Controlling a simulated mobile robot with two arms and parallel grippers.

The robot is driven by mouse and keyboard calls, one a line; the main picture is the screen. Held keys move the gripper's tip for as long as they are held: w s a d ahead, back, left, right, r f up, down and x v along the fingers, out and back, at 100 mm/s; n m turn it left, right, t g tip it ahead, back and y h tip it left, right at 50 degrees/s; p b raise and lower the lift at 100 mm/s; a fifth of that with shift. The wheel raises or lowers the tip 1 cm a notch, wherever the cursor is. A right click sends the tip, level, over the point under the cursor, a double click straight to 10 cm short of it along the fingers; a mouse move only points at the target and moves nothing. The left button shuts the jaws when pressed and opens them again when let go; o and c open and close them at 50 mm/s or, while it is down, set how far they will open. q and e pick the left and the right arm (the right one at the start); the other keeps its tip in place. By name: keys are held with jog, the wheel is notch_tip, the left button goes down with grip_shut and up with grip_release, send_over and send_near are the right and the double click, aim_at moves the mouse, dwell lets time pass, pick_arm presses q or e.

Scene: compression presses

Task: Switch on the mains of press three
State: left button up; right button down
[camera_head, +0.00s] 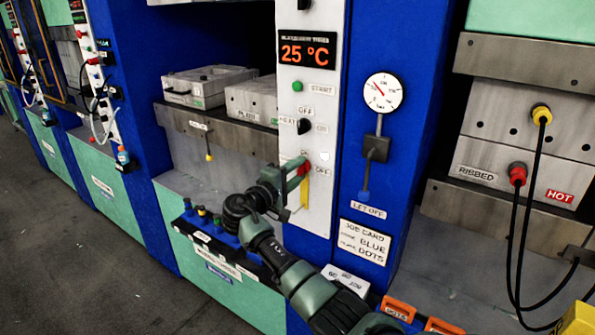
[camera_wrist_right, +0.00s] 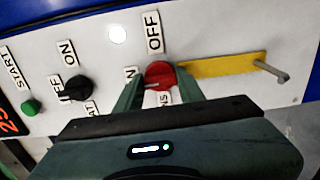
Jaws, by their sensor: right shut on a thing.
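The press panel (camera_head: 316,90) is white, with a display reading 25 °C. Low on it is the red mains switch (camera_head: 304,167), which also shows in the right wrist view (camera_wrist_right: 160,74) with ON and OFF labels beside it. My right gripper (camera_head: 297,174) is shut on this red switch, one finger on each side in the right wrist view (camera_wrist_right: 160,88). The fingers hide part of the switch and its lower label; I cannot tell for sure which way it points. A white round lamp (camera_wrist_right: 116,34) is near it. My left gripper is not in view.
A yellow strip (camera_wrist_right: 220,65) runs from the switch towards a grey peg (camera_wrist_right: 272,71). A black knob (camera_head: 303,126) and green start button (camera_head: 297,86) are above. A gauge (camera_head: 383,92) and lever (camera_head: 375,150) stand right. Cables (camera_head: 521,230) hang far right.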

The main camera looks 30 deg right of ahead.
jog(key=c, duration=0.9)
grip_release()
jog(key=shift+w, duration=0.1)
jog(key=b+v, duration=0.2)
jog(key=v, duration=0.6)
jog(key=shift+b, duration=0.4)
jog(key=shift+f, duration=0.1)
